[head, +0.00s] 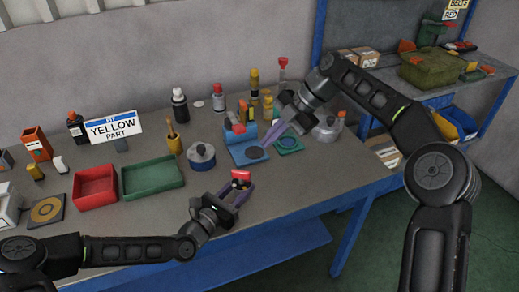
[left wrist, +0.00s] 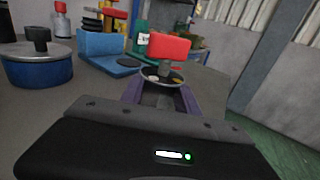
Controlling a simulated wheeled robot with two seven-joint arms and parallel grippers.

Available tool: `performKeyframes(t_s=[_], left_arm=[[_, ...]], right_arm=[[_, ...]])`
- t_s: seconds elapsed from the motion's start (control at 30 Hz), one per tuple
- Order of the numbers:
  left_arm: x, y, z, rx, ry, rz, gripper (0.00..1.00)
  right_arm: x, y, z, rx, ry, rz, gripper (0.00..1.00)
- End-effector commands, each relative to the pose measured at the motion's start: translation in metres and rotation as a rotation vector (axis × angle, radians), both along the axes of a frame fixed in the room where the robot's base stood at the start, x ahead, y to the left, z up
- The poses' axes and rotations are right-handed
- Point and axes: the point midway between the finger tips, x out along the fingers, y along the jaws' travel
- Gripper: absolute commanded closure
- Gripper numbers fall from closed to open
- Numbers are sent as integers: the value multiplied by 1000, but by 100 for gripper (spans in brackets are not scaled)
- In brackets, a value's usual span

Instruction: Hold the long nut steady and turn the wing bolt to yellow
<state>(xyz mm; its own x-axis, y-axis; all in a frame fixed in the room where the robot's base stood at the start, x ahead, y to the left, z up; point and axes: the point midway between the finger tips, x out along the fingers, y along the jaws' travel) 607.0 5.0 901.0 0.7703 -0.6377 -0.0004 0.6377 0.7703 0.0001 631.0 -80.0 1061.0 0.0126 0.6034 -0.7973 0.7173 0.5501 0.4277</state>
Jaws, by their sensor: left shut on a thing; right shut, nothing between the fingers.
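My left gripper (head: 238,190) is shut on a small part near the table's front edge. That part carries a red wing bolt (head: 241,174), which stands upright above the fingers. In the left wrist view the red wing (left wrist: 169,47) sits on a short grey post over a round dial (left wrist: 165,77) with a yellow mark and a whitish mark. The long nut is not clearly visible; the fingers and dial hide what lies below. My right gripper (head: 264,144) is shut and empty, its purple fingers pointing down-left over the blue stand (head: 237,138), apart from the wing bolt.
A "YELLOW PART" sign (head: 113,127) stands at the back left. Red (head: 95,196) and green (head: 152,187) trays lie left of centre. A blue-grey lidded pot (head: 202,160) stands behind my left gripper. A green mat (head: 290,151) and a silver pot (head: 327,133) lie right.

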Motion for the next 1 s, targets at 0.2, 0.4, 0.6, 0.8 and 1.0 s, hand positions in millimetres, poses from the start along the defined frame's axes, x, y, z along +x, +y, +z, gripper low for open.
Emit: performKeyframes(t_s=[0.2, 0.4, 0.6, 0.8, 1.0], left_arm=[[-1, -1, 0, 0, 0, -3, 100], [-1, -1, 0, 0, 0, -3, 100], [-1, -1, 0, 0, 0, -3, 100], [-1, -1, 0, 0, 0, -3, 100], [-1, -1, 0, 0, 0, -3, 100]], right_arm=[[0, -4, 6, 0, 0, 0, 100], [0, -4, 6, 0, -2, 0, 96], [-10, 18, 28, -25, -41, 45, 80], [-26, 33, 35, -121, 50, -121, 66], [-34, 36, 32, -189, 204, -449, 66]])
